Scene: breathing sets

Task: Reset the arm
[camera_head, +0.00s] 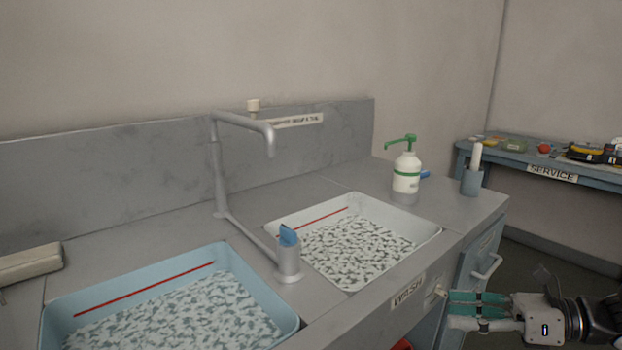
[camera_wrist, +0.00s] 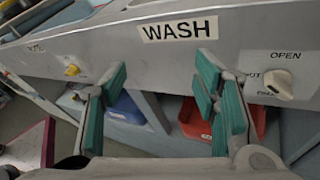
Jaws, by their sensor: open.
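My gripper (camera_head: 449,311) is at the lower right of the head view, in front of the counter's front face and pointing left. It also shows in the wrist view (camera_wrist: 163,72), where its two green-padded fingers are spread apart with nothing between them. The fingers face the counter front below the WASH label (camera_wrist: 180,29). My arm enters from the right edge of the head view; most of it is out of view.
A white OPEN knob (camera_wrist: 279,84) and a yellow knob (camera_wrist: 72,70) stick out of the counter front. Blue (camera_wrist: 122,108) and red (camera_wrist: 196,122) bins sit below. Above are two basins (camera_head: 288,322) (camera_head: 428,232), a faucet (camera_head: 219,180) and a pump bottle (camera_head: 406,172).

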